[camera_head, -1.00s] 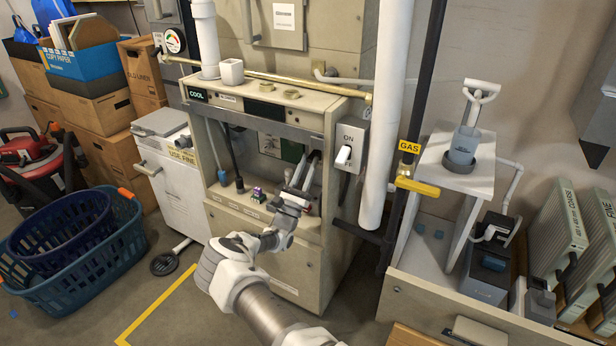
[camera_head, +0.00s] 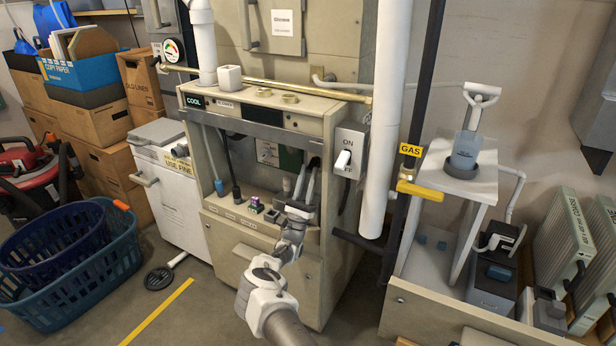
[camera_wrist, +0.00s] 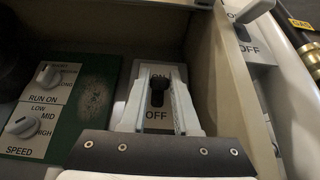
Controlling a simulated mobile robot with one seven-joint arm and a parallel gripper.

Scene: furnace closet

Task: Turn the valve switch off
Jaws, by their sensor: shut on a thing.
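A switch plate marked ON and OFF shows in the wrist view, with a black toggle (camera_wrist: 158,83) in its middle. The toggle sits towards the ON lettering and partly covers it; the dark slot shows below it, above OFF. My gripper (camera_wrist: 160,90) has one finger on each side of the toggle and is shut on it. In the head view my gripper (camera_head: 307,180) reaches into the right part of the furnace's open compartment (camera_head: 215,150). The toggle cannot be made out there.
A green panel with RUN ON and SPEED knobs (camera_wrist: 48,75) lies left of the plate. The compartment's side wall (camera_wrist: 222,75) is close on the right. Outside it is another ON/OFF switch (camera_head: 344,158) with a white lever, and a yellow gas valve handle (camera_head: 420,190). Small items stand on the compartment floor.

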